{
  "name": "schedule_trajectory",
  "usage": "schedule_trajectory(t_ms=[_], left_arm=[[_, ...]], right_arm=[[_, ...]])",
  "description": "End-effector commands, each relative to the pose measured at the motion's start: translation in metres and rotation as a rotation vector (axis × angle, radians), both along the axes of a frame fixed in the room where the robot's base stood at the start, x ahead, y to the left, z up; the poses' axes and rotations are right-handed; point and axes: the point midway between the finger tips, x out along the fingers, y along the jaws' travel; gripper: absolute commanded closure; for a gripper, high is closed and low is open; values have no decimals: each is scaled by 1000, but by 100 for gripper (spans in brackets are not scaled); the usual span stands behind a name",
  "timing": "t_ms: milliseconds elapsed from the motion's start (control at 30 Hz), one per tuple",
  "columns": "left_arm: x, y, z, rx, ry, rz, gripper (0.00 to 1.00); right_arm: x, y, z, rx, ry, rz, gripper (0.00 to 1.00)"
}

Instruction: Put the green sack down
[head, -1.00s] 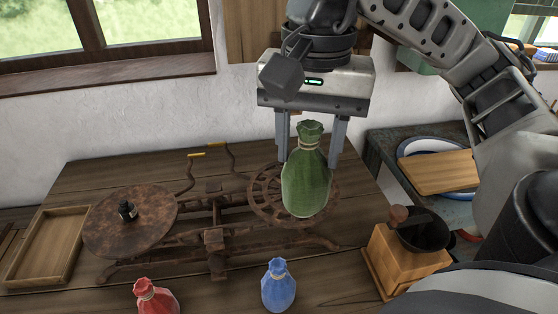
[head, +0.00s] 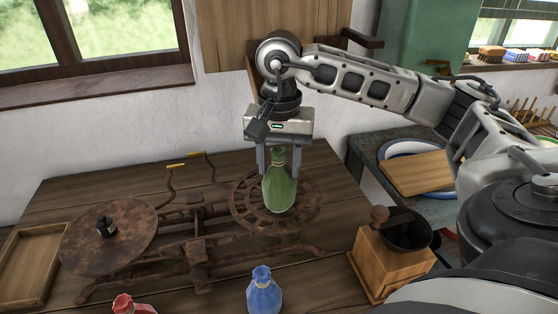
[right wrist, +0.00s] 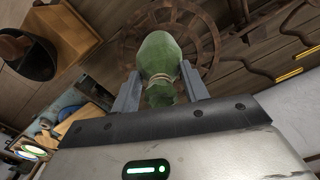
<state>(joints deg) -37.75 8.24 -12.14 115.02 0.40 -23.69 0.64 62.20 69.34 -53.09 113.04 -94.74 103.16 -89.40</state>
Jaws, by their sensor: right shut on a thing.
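The green sack (head: 279,187) is held upright between the fingers of my right gripper (head: 279,165), over the right pan (head: 246,212) of the rusty balance scale. I cannot tell whether the sack's bottom touches the pan. In the right wrist view the sack (right wrist: 159,55) sits between the two fingers (right wrist: 160,92), with the spoked pan (right wrist: 207,45) behind it. My left gripper does not show.
The scale's left pan (head: 90,245) carries a small dark weight (head: 105,227). A blue sack (head: 263,292) and a red sack (head: 130,305) stand in front. A coffee grinder (head: 385,265) stands right, a wooden tray (head: 28,265) far left.

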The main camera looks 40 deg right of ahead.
Motion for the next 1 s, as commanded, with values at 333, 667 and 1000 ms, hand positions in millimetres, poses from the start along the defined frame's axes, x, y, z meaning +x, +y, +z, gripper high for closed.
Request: schedule_trajectory(t_ms=[333,667,1000], left_arm=[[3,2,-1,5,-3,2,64],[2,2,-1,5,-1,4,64],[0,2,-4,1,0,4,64]], right_arm=[[0,0,-7,0,-1,0,53],[0,0,-6,0,-2,0,33],[1,1,38,1,-8,0,33]])
